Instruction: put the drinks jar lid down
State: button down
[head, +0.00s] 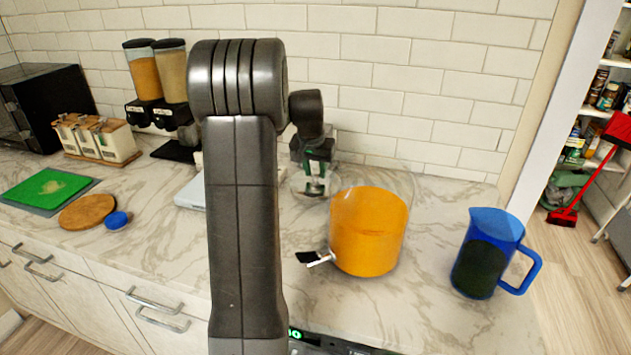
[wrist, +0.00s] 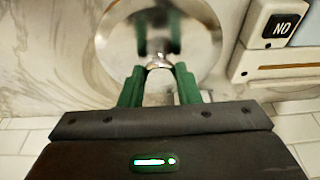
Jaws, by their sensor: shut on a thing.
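The drinks jar (head: 367,235) stands on the marble counter, clear-walled and filled with orange drink, with a small tap at its lower left. Its top looks open. My gripper (head: 316,180) is left of the jar, pointing down. In the wrist view its green fingers (wrist: 158,70) are shut on the small metal knob of the round, clear, shiny drinks jar lid (wrist: 200,45). In the head view the lid (head: 300,184) shows as a faint disc under the fingers, low over the counter. I cannot tell whether it touches the counter.
A blue jug (head: 487,255) stands right of the jar near the counter's end. A white device (head: 190,192) lies left of my arm, partly hidden by it. Cereal dispensers (head: 160,85), a round wooden board (head: 87,211) and a blue lid (head: 118,220) are further left.

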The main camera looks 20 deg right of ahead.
aim_at(314, 174)
jog(key=shift+f, duration=1.8)
jog(key=shift+f, duration=0.1)
jog(key=c, duration=1.1)
grip_release()
jog(key=v, duration=1.2)
